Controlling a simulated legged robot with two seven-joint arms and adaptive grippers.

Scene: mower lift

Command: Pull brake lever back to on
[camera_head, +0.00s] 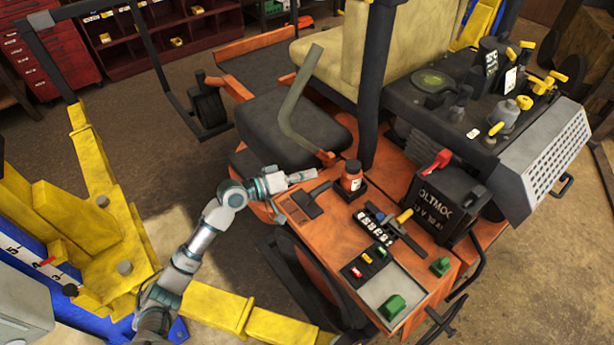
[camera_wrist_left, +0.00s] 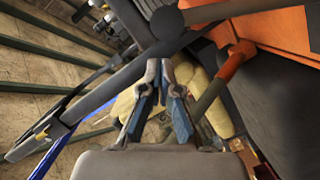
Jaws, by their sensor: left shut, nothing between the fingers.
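My left gripper (camera_head: 312,175) is shut and empty above the left edge of the mower's orange console (camera_head: 327,239). In the left wrist view its fingers (camera_wrist_left: 160,70) are together at the tips. A short black lever (camera_head: 318,192) lies on the console just below the fingertips. A bent olive-grey lever (camera_head: 290,110) with an orange base rises beside the seat, behind the gripper; it also shows in the left wrist view (camera_wrist_left: 212,95), right of the fingers. A yellow-handled lever (camera_head: 404,216) sits in a slot farther right. No marking shows which is the brake lever. My right gripper is out of view.
An orange-brown bottle (camera_head: 352,176) stands close right of the gripper. A black battery box (camera_head: 444,206) with a red clamp is farther right. A dark upright post (camera_head: 371,90) rises behind the bottle. Yellow lift arms (camera_head: 215,306) lie at lower left, with open floor between.

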